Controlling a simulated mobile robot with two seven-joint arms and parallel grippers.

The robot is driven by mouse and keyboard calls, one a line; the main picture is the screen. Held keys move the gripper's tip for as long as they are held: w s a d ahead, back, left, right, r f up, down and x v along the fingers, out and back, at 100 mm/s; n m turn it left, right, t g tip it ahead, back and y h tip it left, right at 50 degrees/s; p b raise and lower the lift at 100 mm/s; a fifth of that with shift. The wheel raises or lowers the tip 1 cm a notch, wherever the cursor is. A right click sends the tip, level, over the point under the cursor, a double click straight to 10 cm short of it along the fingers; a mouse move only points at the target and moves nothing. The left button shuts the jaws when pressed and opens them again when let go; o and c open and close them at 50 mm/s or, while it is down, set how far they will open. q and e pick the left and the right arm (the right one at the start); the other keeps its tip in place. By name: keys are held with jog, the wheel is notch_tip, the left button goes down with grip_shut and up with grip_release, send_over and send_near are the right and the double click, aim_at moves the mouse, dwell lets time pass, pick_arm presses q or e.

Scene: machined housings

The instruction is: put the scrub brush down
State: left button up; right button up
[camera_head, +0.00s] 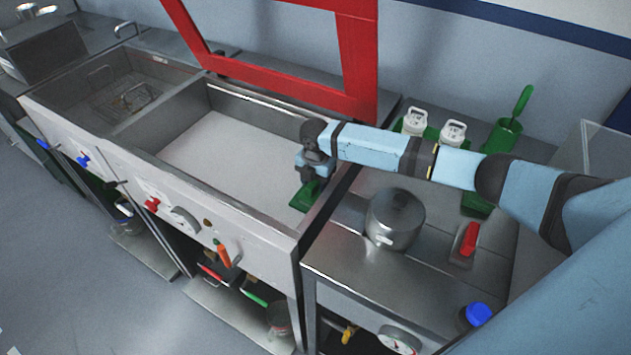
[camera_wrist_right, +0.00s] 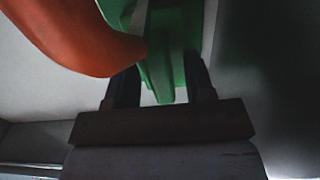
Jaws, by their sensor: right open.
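The green scrub brush (camera_head: 305,196) is at the right end of the wide basin, low against its right wall. My right gripper (camera_head: 313,178) is directly above it, pointing down into the basin. In the right wrist view the green brush (camera_wrist_right: 165,75) shows between the two dark fingers of my right gripper (camera_wrist_right: 163,85), which are open around it. Whether the brush touches the basin floor is hard to tell. My left gripper is not in view.
An orange curved thing (camera_wrist_right: 75,40) is close beside the fingers. The pale basin floor (camera_head: 220,150) is clear to the left. A red frame (camera_head: 357,65) stands behind. A steel pot (camera_head: 395,218) and a red-handled item (camera_head: 467,240) are on the right counter.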

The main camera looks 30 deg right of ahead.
notch_tip(320, 180, up, 12)
dwell(0.4)
jog(key=shift+f, duration=0.15)
